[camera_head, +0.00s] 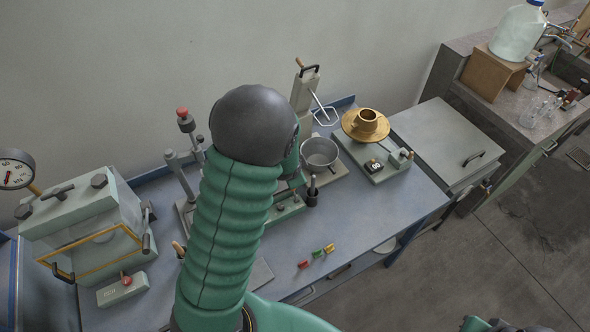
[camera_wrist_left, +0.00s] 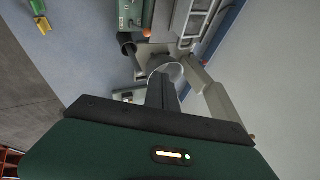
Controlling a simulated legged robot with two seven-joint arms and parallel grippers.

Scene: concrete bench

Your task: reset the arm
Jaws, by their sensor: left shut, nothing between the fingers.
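My green ribbed left arm (camera_head: 228,225) rises through the middle of the head view and ends in a dark rounded joint (camera_head: 254,125). It hides part of the bench, and I cannot make out its gripper there. In the left wrist view my left gripper (camera_wrist_left: 163,88) is shut and empty. Its dark fingers point toward a pale round rim (camera_wrist_left: 177,70) among grey equipment; whether they touch it is unclear. My right gripper is not seen in either view.
The blue-grey bench (camera_head: 395,205) carries a metal pot (camera_head: 319,152), a brass-coloured disc device (camera_head: 366,125), a clear-fronted chamber (camera_head: 95,235) and a red-topped stand (camera_head: 186,125). Small coloured pieces (camera_head: 317,254) lie near the front edge. The bench is clear right of them.

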